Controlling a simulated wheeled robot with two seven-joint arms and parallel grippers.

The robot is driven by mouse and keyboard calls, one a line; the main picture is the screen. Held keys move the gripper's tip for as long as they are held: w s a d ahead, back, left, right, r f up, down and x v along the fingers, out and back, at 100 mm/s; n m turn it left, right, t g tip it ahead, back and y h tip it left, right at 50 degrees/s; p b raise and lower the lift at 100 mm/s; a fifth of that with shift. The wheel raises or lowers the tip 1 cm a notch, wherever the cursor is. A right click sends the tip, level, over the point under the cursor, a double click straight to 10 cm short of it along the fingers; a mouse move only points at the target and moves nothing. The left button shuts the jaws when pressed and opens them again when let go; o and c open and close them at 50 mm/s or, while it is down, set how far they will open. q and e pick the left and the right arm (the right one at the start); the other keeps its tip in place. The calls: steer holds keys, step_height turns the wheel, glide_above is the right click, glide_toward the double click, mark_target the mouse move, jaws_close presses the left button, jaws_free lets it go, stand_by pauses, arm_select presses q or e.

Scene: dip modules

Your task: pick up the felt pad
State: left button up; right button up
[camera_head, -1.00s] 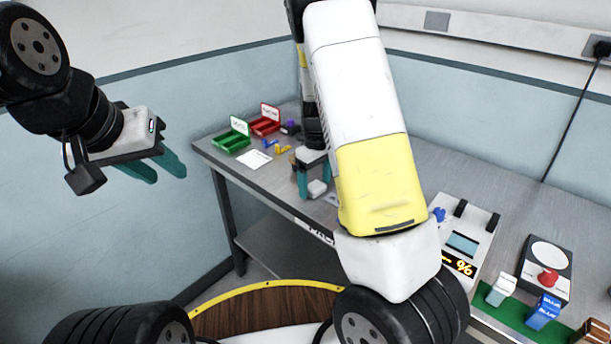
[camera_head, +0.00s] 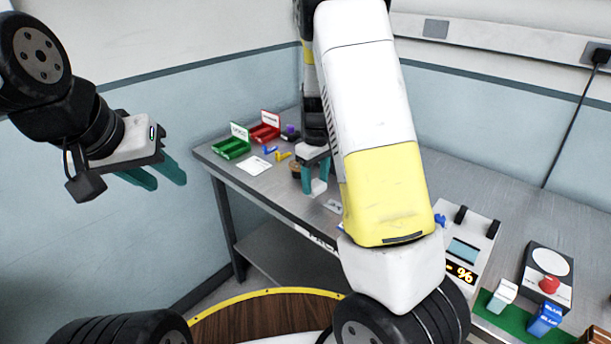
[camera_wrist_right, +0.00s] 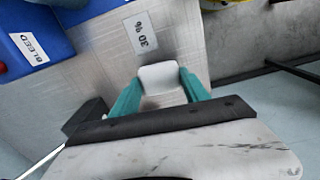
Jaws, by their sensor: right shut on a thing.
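The felt pad (camera_wrist_right: 162,77) is a white, rounded block between the teal fingertips in the right wrist view. In the head view, the same white pad (camera_head: 319,187) shows low between the fingers. My right gripper (camera_head: 315,182) is shut on it over the near edge of the table; I cannot tell whether the pad is clear of the surface. The right gripper's fingers also show in the right wrist view (camera_wrist_right: 160,92). My left gripper (camera_head: 160,176) is empty, away from the table at the left, with its teal fingers apart.
The grey table (camera_head: 405,160) holds a green bin (camera_head: 231,149), a red bin (camera_head: 265,132) and small yellow and blue parts at its far left. A blue BLEED container (camera_wrist_right: 35,45) and a 30 % label (camera_wrist_right: 141,33) are near the pad. A device with a red knob (camera_head: 549,285) stands right.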

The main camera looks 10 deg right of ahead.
steer(key=s+a+r, duration=0.2)
steer(key=s, duration=1.4)
steer(key=shift+w, duration=0.15)
